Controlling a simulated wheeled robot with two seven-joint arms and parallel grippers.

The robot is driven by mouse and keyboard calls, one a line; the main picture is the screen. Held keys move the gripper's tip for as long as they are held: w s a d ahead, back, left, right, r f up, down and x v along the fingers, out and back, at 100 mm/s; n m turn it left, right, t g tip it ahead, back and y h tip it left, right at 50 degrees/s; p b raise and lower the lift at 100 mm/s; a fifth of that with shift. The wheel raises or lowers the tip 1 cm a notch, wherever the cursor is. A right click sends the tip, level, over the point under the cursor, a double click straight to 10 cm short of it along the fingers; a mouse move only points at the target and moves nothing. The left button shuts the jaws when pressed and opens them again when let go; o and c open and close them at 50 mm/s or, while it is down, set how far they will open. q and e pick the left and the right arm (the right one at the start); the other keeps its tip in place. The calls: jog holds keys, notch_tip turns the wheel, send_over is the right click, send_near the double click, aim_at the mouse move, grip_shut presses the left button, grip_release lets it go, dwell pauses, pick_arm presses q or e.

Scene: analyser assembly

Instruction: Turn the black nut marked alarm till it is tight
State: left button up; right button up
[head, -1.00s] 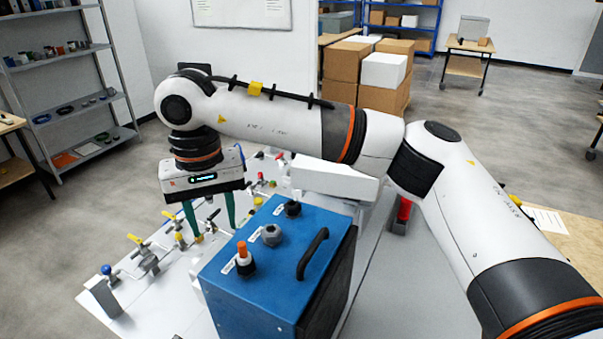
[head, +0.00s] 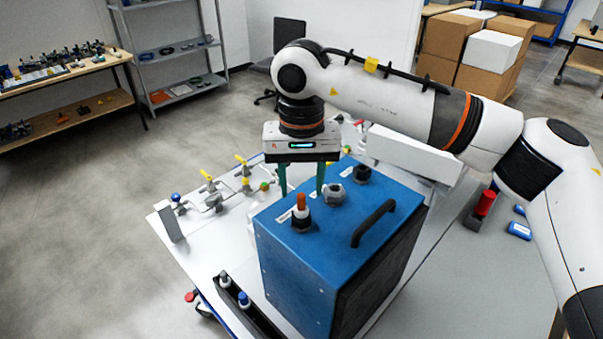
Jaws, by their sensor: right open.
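A blue box (head: 300,262) stands on the white bench with three fittings along its top. One has an orange top and a black nut (head: 301,224) at its base, at the near end. A grey nut (head: 333,195) is in the middle, and a black nut (head: 362,174) is at the far end. A small white label lies by each; the print is too small to read, so I cannot tell which says alarm. My left gripper is out of view.
A black handle (head: 373,222) rises from the box top, right of the fittings. Valves with yellow handles (head: 207,175) stand on the bench to the left. A red-topped cylinder (head: 485,203) and blue pieces (head: 519,230) are at the right.

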aim_at(301, 208)
notch_tip(301, 208, down, 6)
jog(key=b, duration=0.4)
jog(key=shift+r, duration=0.1)
jog(key=shift+f+b, duration=0.55)
jog(key=shift+f, duration=0.15)
